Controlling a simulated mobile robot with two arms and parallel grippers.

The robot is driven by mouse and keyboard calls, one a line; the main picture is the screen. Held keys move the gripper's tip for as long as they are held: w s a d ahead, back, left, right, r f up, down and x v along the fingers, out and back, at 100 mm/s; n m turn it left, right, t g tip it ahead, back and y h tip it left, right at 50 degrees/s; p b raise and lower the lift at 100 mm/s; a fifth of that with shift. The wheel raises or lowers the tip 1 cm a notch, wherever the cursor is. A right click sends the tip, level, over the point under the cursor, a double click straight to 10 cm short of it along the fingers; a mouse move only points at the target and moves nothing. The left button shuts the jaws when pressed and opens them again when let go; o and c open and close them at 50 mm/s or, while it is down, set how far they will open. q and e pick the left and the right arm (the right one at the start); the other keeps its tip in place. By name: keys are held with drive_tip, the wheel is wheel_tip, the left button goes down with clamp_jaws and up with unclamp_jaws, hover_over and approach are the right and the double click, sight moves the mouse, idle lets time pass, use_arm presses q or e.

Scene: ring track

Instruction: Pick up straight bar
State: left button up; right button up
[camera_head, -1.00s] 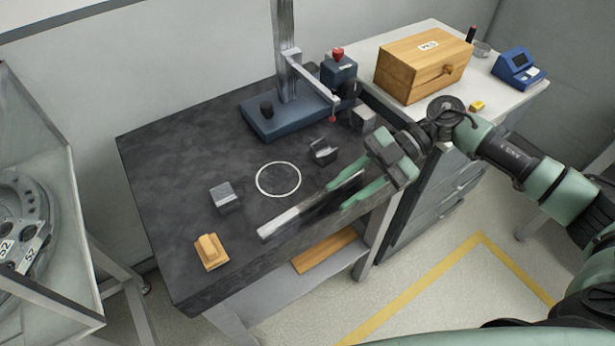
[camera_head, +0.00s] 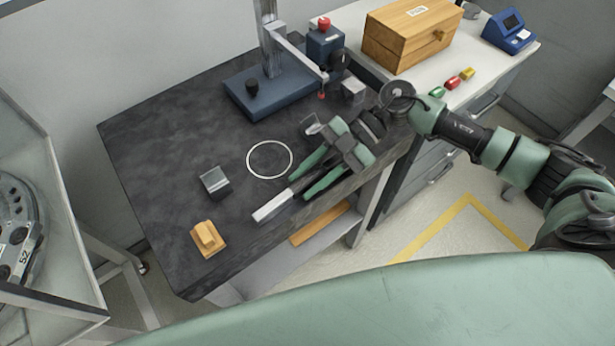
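The straight bar (camera_head: 272,208) is a long silver-grey strip lying near the front edge of the dark table (camera_head: 150,160). Its left end is in plain view; its right part runs under my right gripper and is hidden. My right gripper (camera_head: 300,188) has two green fingers, spread apart. I cannot tell how far above the table the fingertips are. My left gripper is not in view.
A white circle (camera_head: 249,160) lies beside the bar. A grey block (camera_head: 215,182), a wooden block (camera_head: 208,240) and a blue-based stand (camera_head: 270,92) are on the table. A wooden box (camera_head: 390,50) stands on the white cabinet at right, with small coloured pieces.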

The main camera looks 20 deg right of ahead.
clamp_jaws()
drive_tip(key=shift+r, duration=0.1)
idle(1.3)
